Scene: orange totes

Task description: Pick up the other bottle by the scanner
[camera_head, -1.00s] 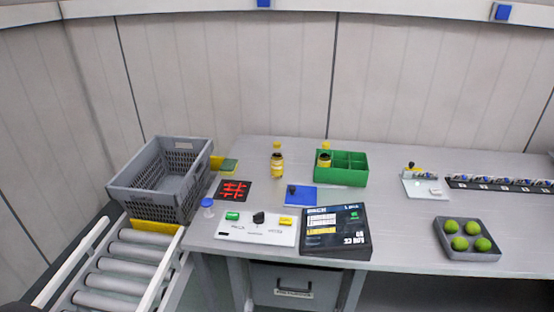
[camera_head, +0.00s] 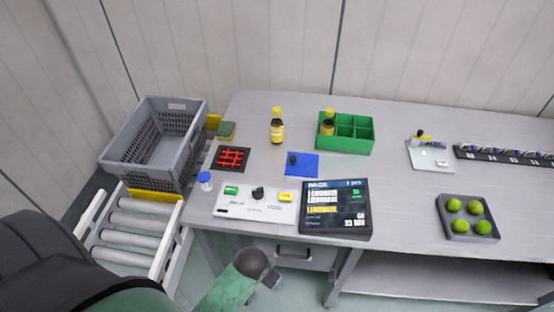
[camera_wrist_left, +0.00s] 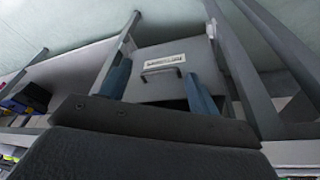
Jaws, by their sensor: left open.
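A yellow-capped bottle (camera_head: 277,130) with a yellow and dark label stands upright on the table. It is right of a black pad with a red grid (camera_head: 232,158), which looks like the scanner. A similar bottle (camera_head: 328,125) stands in the left part of the green divided crate (camera_head: 345,146). My left gripper (camera_head: 272,280) is low in front of the table's front edge, apart from both bottles. In the left wrist view its blue fingers (camera_wrist_left: 160,92) are spread and empty, with the drawer front beyond them. My right gripper is not in view.
A grey crate (camera_head: 190,135) stands at the left, behind rollers (camera_head: 135,235). A button panel (camera_head: 257,207), a screen (camera_head: 335,208) and a blue pad (camera_head: 302,165) lie nearer the front edge. A tray of green balls (camera_head: 441,207) is at right.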

